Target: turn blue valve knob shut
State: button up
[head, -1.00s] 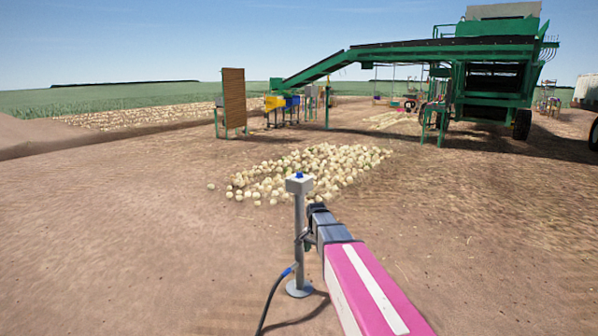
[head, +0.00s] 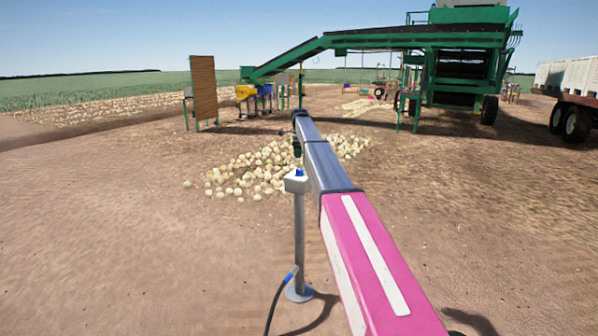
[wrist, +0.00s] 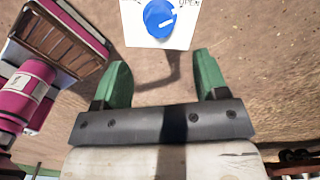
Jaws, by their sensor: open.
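In the head view the gripper is small and dark above the knob.
An onion heap (head: 250,170) lies behind the post. A green elevator machine (head: 440,60) and a trailer (head: 570,90) stand farther back. The bare soil at left is clear.

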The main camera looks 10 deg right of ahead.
aim_at(299, 170)
notch_tip(299, 170, down, 10)
jog(key=shift+r, duration=0.1)
dwell(0.4)
jog(key=c, duration=0.9)
